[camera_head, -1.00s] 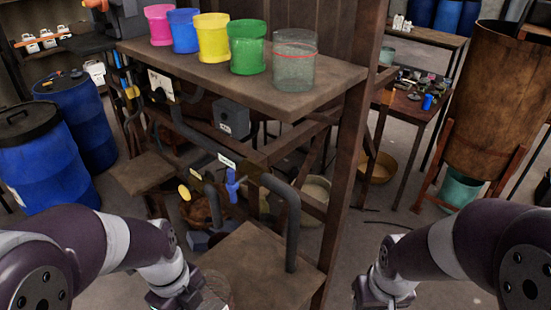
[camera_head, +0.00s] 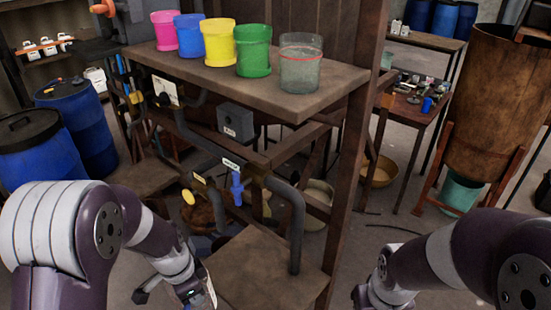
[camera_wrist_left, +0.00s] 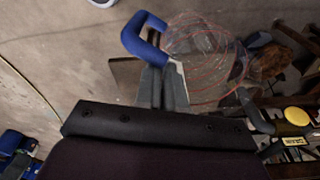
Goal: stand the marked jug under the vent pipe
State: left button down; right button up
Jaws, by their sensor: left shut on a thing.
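The marked jug (camera_wrist_left: 205,60) is clear with red lines around it and a blue handle (camera_wrist_left: 140,35). It fills the upper middle of the left wrist view and looks tilted there. My left gripper (camera_wrist_left: 166,80) is shut on the blue handle. In the head view my left gripper (camera_head: 188,288) is low, left of the lower wooden stand; the jug is hardly visible there. Grey pipes run under the shelf; one (camera_head: 297,225) bends down to the stand. I cannot read which is the vent pipe. My right gripper (camera_head: 366,298) is at the bottom edge, its fingers unclear.
A shelf (camera_head: 325,98) carries pink, blue, yellow and green pots and a clear vessel (camera_head: 300,65) with a red line. A blue valve (camera_head: 237,188) and yellow knob (camera_head: 188,197) stick out from the pipes. The lower wooden stand (camera_head: 255,265) has bare top. Blue drums (camera_head: 40,150) stand left.

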pick_arm(q)
jog(key=w+f+n, duration=0.2)
jog(key=n, duration=0.1)
jog(key=w+f+n, duration=0.2)
jog(key=f+n, duration=0.1)
jog(key=w+f+n+y, duration=0.1)
jog(key=w+f+n, duration=0.1)
jog(key=n, duration=0.2)
jog(key=shift+w+a+f+t, duration=0.3)
jog(key=shift+w, duration=0.1)
jog(key=shift+w+f+n, duration=0.15)
jog(key=shift+f+n, duration=0.15)
jog(key=shift+n, duration=0.4)
